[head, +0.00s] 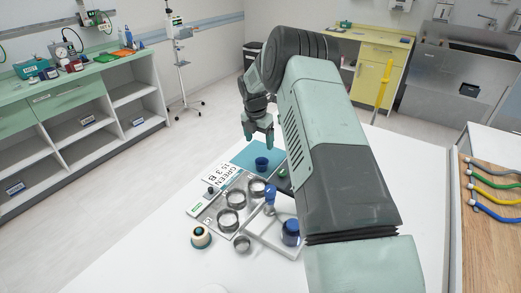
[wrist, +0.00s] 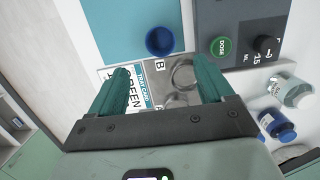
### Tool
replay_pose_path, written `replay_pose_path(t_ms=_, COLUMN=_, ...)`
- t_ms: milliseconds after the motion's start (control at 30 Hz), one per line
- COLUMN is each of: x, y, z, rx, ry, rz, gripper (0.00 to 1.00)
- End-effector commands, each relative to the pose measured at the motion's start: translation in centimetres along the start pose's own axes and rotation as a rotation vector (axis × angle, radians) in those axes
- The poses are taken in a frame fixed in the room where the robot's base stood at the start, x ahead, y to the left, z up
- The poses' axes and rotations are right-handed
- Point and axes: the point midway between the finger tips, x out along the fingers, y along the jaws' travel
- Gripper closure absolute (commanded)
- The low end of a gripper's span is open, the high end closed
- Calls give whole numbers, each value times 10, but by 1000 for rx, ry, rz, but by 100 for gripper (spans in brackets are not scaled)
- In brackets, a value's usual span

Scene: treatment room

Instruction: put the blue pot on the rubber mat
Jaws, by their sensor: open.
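The blue pot (head: 262,163) is a small, open round cup standing upright on the teal rubber mat (head: 240,157), near the mat's edge. In the wrist view the pot (wrist: 160,41) lies at a corner of the mat (wrist: 120,25), and its rim overlaps the mat's border; I cannot tell whether its whole base is on the mat. My gripper (head: 258,138) is above the mat, apart from the pot. In the wrist view my gripper (wrist: 163,78) has its fingers spread with nothing between them, and the pot shows beyond the fingertips.
A metal tray (head: 205,210) with round steel dishes and a printed card (head: 216,178) lie nearer the camera. A dark panel with a green button (wrist: 221,46) is right of the pot.

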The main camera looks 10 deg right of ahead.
Motion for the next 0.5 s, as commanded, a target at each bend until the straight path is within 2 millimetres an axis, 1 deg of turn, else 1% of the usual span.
replay_pose_path(t_ms=33, x=-8, y=0, z=0, rx=0, ry=-1, rz=0, gripper=19)
replay_pose_path(t_ms=167, x=-19, y=0, z=0, rx=4, ry=-1, rz=0, gripper=19)
replay_pose_path(t_ms=267, x=-41, y=0, z=-1, rx=46, ry=-12, rz=7, gripper=19)
replay_pose_path(t_ms=367, x=-85, y=-4, z=-6, rx=162, ry=-31, rz=23, gripper=19)
replay_pose_path(t_ms=400, x=-108, y=-8, z=-10, rx=228, ry=-42, rz=33, gripper=19)
replay_pose_path(t_ms=467, x=-145, y=-15, z=-19, rx=345, ry=-55, rz=50, gripper=19)
replay_pose_path(t_ms=500, x=-169, y=-23, z=-27, rx=428, ry=-63, rz=62, gripper=19)
